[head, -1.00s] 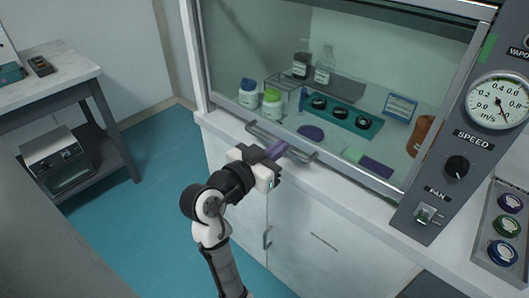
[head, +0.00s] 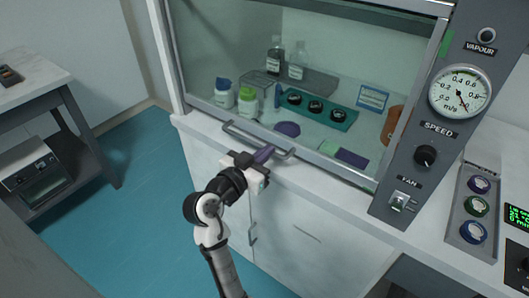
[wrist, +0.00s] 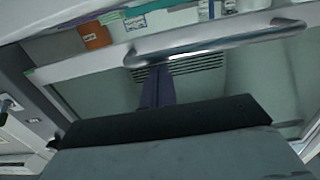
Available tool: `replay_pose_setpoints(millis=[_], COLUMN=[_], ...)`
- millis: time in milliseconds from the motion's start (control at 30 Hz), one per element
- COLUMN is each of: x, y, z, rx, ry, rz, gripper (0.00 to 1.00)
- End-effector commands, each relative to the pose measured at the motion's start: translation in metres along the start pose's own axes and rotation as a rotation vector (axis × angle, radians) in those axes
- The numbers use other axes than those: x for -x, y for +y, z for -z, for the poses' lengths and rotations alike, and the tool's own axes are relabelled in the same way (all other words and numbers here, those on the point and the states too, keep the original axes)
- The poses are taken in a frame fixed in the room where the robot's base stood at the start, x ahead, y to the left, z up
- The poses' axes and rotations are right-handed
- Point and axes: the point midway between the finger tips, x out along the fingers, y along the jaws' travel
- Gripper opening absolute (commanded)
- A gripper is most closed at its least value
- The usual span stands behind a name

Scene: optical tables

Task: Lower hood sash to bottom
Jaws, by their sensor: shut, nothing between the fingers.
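The hood sash (head: 225,60) is a clear glass pane in a grey frame. Its lower edge is down close to the front of the white worktop; any remaining gap is hard to judge. A grey bar handle (head: 243,137) runs along the sash's lower edge and also shows in the wrist view (wrist: 215,42). My gripper (head: 265,153) is shut and empty, with its purple fingers at the right half of the handle. In the wrist view the fingertips (wrist: 158,72) lie just below the bar. I cannot tell whether they touch it.
Right of the sash is a control panel with a gauge (head: 460,91), speed knob (head: 425,155) and fan switch (head: 398,202). Blue floor (head: 150,190) is open at left.

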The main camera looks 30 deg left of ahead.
Motion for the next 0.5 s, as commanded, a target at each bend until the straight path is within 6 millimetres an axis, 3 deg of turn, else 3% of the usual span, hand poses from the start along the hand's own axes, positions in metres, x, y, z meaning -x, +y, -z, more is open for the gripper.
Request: replay_pose_setpoints(millis=[300,500], x=[-0.003,-0.003], y=[0.001,0.001], z=[-0.044,-0.048], rx=[0.002,0.002], ry=[-0.002,-0.004], rz=[-0.002,-0.002], gripper=[0.00,0.00])
